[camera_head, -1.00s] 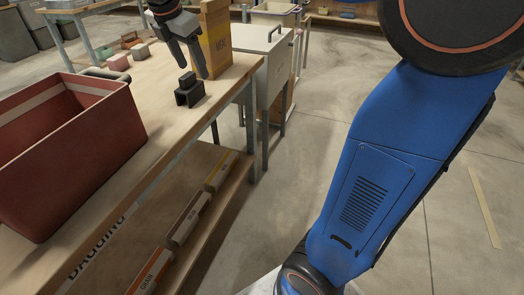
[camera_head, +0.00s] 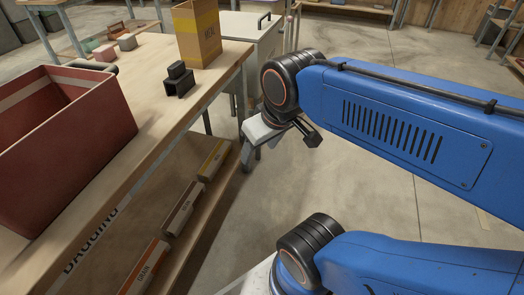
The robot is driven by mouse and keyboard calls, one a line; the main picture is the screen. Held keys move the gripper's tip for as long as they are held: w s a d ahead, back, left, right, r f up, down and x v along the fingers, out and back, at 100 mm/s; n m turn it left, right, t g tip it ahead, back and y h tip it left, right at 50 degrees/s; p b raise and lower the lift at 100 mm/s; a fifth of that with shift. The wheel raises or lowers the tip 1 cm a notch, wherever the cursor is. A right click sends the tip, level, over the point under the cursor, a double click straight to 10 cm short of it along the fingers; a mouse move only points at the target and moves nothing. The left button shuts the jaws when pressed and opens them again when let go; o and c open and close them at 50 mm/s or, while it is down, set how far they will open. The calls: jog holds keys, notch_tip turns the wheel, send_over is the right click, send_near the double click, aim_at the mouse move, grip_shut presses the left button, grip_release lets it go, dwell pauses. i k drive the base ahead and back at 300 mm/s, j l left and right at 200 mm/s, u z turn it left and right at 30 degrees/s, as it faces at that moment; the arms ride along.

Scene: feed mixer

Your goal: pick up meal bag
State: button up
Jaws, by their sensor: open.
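The meal bag (camera_head: 199,36), tan with a yellow band and the word MEAL, stands upright near the far end of the workbench. My gripper (camera_head: 258,150) is off the bench's right edge, to the right of and in front of the bag, apart from it. It hangs at the end of my blue arm, jaws pointing down over the floor side of the lower shelf. It is open, and I see nothing between its fingers. The wrist hides part of it.
A dark block-shaped holder (camera_head: 178,84) sits in front of the bag. A red bin (camera_head: 75,150) fills the bench's near left. Several labelled bags lie on the lower shelf (camera_head: 205,215). A pale cabinet (camera_head: 250,28) stands behind the bench. Floor to the right is clear.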

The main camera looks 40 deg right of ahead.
aim_at(196, 23)
jog(key=i+l, duration=0.4)
jog(key=l, duration=0.3)
jog(key=i+l+z, duration=0.1)
jog(key=i+l, duration=0.35)
jog(key=l, duration=0.2)
jog(key=i+l+z, duration=0.1)
jog(key=i+l, duration=0.3)
jog(key=l, duration=0.25)
jog(key=i+l, duration=0.5)
jog(key=l, duration=0.15)
jog(key=i+l+z, duration=0.1)
jog(key=i+l, duration=0.35)
jog(key=l, duration=0.15)
jog(key=k+l, duration=0.15)
jog(key=k+l+u, duration=0.1)
jog(key=u, duration=0.4)
jog(key=k+l+u, duration=0.15)
jog(key=u, duration=1.35)
jog(key=j+z, duration=0.15)
jog(key=j, duration=0.65)
